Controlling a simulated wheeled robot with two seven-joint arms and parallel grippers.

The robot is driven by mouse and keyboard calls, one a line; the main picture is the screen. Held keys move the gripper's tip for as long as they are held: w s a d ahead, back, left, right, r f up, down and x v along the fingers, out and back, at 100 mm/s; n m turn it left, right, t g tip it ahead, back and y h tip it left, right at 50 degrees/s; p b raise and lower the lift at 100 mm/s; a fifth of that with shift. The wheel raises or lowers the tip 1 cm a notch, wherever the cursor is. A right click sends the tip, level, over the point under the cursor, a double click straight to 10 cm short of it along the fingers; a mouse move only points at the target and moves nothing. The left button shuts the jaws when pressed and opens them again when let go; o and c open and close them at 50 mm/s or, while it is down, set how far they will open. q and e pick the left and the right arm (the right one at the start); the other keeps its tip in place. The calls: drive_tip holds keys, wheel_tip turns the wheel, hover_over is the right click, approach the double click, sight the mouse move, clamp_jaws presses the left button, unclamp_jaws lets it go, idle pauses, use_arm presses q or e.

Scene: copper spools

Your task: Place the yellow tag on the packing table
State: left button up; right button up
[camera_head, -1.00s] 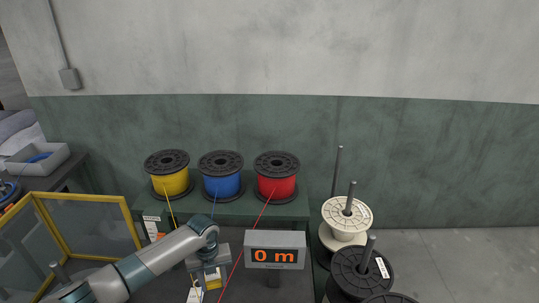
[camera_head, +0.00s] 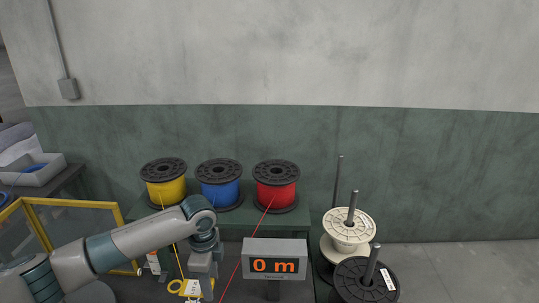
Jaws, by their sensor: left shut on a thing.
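My left gripper (camera_head: 201,289) comes in from the left, over the workbench below the spools. It is shut on the yellow tag (camera_head: 190,288), which has a pale printed face and shows beside the fingers near the bottom edge. The arm and fingers hide part of the tag. A dark table (camera_head: 72,179) stands at the far left, apart from the gripper; I cannot tell for sure that it is the packing table. My right gripper is out of view.
Yellow (camera_head: 166,190), blue (camera_head: 219,191) and red (camera_head: 275,194) spools stand on a green shelf. A display (camera_head: 274,260) reads "0 m". A yellow-framed guard (camera_head: 80,204) stands left. A grey tray (camera_head: 35,175) sits on the dark table. White (camera_head: 349,231) and black (camera_head: 365,283) reels stand right.

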use_arm(q)
drive_tip(key=s+a+r+n+b, duration=0.2)
drive_tip(key=s+n+b, duration=0.1)
drive_tip(key=s+n, duration=0.5)
drive_tip(key=s+a+r+n+b, duration=0.2)
drive_tip(key=s+n+b, duration=0.2)
drive_tip(key=s+n, duration=0.4)
drive_tip(key=shift+a+n, duration=0.25)
drive_tip(key=shift+n, duration=1.05)
drive_tip(key=shift+w, duration=0.1)
idle(0.7)
